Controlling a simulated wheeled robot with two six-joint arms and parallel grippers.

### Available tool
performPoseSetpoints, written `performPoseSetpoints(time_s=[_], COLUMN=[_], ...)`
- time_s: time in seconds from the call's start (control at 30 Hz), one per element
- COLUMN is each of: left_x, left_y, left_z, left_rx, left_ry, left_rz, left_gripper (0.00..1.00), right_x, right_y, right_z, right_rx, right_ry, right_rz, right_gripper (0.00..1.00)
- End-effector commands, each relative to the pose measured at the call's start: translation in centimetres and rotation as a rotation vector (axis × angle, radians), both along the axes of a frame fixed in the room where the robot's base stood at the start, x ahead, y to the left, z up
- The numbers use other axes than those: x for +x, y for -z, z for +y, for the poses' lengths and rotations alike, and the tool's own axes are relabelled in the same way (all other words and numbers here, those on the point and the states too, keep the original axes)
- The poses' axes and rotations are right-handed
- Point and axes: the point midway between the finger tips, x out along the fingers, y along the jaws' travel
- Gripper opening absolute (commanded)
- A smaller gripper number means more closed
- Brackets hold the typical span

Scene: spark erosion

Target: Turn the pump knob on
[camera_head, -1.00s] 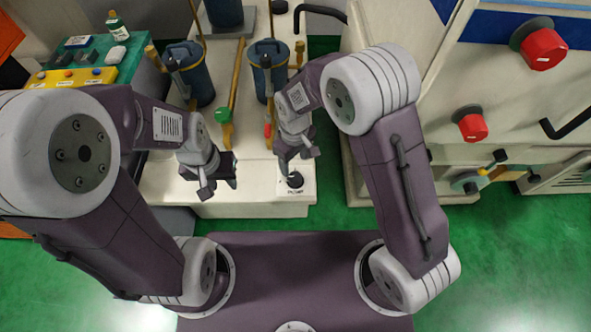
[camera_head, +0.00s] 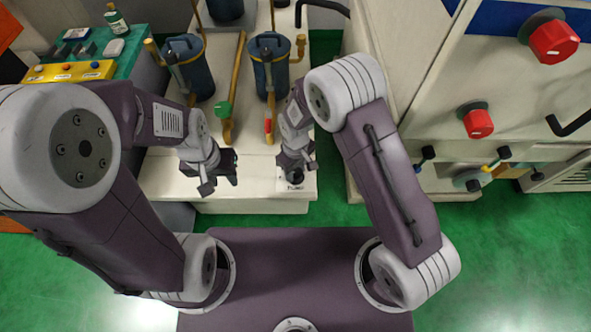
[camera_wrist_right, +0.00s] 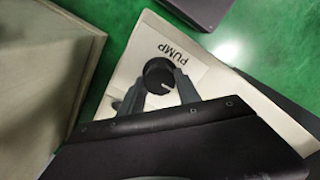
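The pump knob (camera_wrist_right: 158,72) is a round black knob on a white plate (camera_wrist_right: 185,50) labelled PUMP. In the head view the knob (camera_head: 296,177) sits at the front right of the pale machine base, partly covered by my right gripper. My right gripper (camera_head: 297,166) is over it. In the right wrist view my right gripper (camera_wrist_right: 159,80) has its two dark fingers apart, one on each side of the knob; I cannot tell whether they touch it. My left gripper (camera_head: 220,182) hangs open and empty over the front edge of the base, left of the knob.
A large cabinet with red knobs (camera_head: 478,122) rises on the right. A green bench (camera_head: 128,48) is at the back left. Green floor lies in front.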

Motion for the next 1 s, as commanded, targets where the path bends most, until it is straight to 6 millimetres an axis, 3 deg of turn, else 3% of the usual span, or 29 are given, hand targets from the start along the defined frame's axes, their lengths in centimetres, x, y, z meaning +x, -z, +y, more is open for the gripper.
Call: performPoseSetpoints(time_s=[0.43, 1.0], left_x=[0.0, 0.0], left_y=[-0.6, -2.4], left_z=[0.0, 0.0], left_rx=[0.000, 0.000], left_ry=[0.000, 0.000], left_rz=[0.000, 0.000], left_gripper=[0.36, 0.36], right_x=[-0.1, -0.1], right_y=[-0.2, -0.3], right_z=[-0.1, -0.1], right_rx=[-0.002, -0.002], right_ry=[0.103, 0.617], right_rz=[0.004, 0.003], right_gripper=[0.00, 0.00])
